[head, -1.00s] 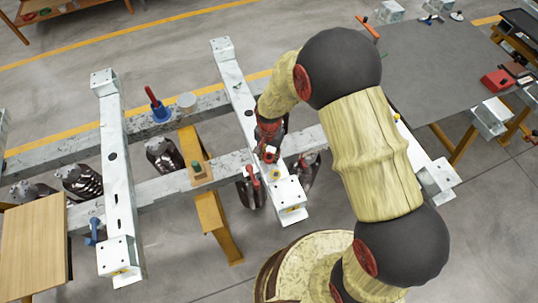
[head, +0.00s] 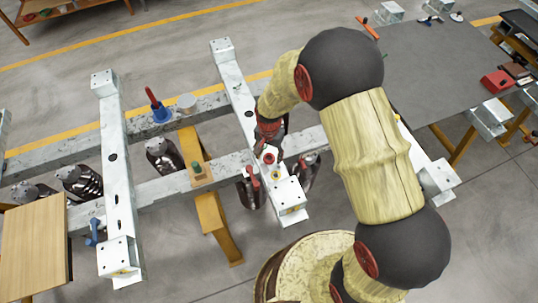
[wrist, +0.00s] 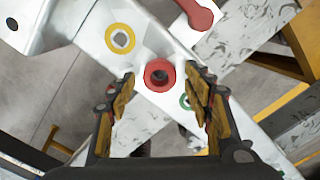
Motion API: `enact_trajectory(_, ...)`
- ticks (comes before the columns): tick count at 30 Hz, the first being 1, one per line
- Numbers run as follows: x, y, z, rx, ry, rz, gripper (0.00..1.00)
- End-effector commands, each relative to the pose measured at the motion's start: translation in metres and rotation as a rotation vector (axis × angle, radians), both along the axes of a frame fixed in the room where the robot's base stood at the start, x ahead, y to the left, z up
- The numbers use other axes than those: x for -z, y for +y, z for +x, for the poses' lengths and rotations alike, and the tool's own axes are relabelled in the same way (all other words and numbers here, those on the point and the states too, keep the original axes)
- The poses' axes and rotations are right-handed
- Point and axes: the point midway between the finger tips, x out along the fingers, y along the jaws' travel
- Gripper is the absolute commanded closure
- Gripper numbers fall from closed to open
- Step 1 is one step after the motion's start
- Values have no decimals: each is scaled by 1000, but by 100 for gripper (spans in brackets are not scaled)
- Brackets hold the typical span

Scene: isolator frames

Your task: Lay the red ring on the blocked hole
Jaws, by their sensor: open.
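The red ring (wrist: 159,75) lies flat on the pale metal crossbeam, with a dark centre. In the head view the red ring (head: 269,158) shows just below my gripper (head: 271,140). In the wrist view my gripper (wrist: 160,82) is open, one finger on each side of the red ring, with visible gaps and no contact seen. A yellow ring (wrist: 120,38) on the same beam surrounds a pale grey, hexagonal-looking centre. A green ring (wrist: 185,101) shows partly behind the right finger. I cannot tell for sure which hole is blocked.
A red handle (wrist: 197,12) lies close to the rings. The crossbeam (head: 231,75) rests on long rails (head: 150,192). A blue-based red peg (head: 158,108) stands on the far rail. A grey table (head: 440,70) is at the right.

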Motion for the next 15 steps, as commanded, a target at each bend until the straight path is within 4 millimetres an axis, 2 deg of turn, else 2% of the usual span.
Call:
enact_trajectory(9,-65,0,1,0,-4,1,49)
enact_trajectory(15,-98,0,1,0,-3,1,49)
